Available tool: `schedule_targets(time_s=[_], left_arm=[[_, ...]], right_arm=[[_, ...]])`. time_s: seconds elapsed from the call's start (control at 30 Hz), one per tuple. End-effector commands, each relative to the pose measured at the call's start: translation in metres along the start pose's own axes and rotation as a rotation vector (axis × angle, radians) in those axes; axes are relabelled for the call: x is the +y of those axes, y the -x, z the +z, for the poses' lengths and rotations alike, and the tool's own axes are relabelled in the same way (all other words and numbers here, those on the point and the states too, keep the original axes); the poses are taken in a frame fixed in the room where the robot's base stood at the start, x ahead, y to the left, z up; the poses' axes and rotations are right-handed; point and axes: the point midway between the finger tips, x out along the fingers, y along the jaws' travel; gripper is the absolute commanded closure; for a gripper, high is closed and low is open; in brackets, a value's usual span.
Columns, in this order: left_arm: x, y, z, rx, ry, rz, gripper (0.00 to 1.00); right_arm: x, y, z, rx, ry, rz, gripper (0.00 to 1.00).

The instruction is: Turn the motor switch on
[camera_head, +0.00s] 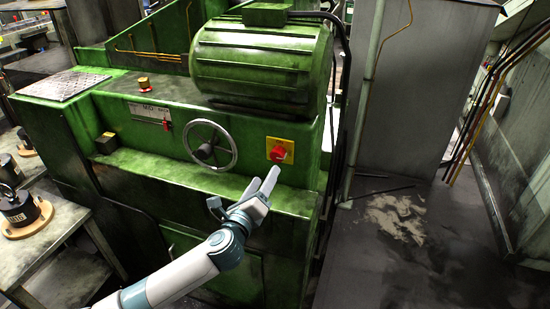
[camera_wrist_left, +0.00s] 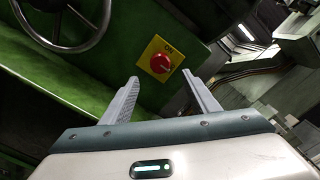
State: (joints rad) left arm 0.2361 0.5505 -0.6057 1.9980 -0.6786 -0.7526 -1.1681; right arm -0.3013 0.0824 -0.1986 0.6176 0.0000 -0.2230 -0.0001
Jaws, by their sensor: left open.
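The motor switch is a red rotary knob (camera_head: 277,153) on a yellow square plate (camera_head: 288,146) on the green machine's front. In the left wrist view the red knob (camera_wrist_left: 160,63) sits on its yellow plate (camera_wrist_left: 152,49), which reads "ON" along its upper right edge. My left gripper (camera_head: 268,180) is open and empty, just below the switch and apart from it in the head view. In the left wrist view its two fingers (camera_wrist_left: 160,92) stand apart, with the knob beyond and between their tips. My right gripper is not in view.
A handwheel (camera_head: 232,146) juts from the machine left of the switch. A green ribbed motor (camera_head: 262,68) sits above. A small red-tipped lever (camera_head: 166,124) is further left. Weights on wooden bases (camera_head: 20,205) stand on a left table. The floor at right (camera_head: 400,260) is mostly clear.

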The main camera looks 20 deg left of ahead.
Motion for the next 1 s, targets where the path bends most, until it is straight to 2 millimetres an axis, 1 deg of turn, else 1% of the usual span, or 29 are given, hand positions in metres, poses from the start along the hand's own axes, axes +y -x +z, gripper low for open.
schedule_targets(time_s=[0.03,0.2,0.4,0.5,0.7,1.0], left_arm=[[-0.002,-0.01,0.002,-0.001,0.0,0.0,0.45],[-0.002,-0.041,0.002,0.0,0.001,0.0,0.45],[-0.002,-0.072,0.001,0.0,0.001,0.0,0.45],[-0.001,-0.084,0.001,-0.001,0.0,0.001,0.45],[0.0,-0.097,0.0,0.001,0.0,0.0,0.45],[0.0,-0.099,0.0,0.001,0.0,0.0,0.45]], right_arm=[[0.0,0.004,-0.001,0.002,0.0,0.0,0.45],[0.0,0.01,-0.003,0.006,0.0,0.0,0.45],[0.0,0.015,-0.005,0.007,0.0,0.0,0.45],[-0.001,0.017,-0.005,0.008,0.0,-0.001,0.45],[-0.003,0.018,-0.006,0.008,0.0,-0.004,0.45],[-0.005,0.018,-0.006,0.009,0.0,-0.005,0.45]])
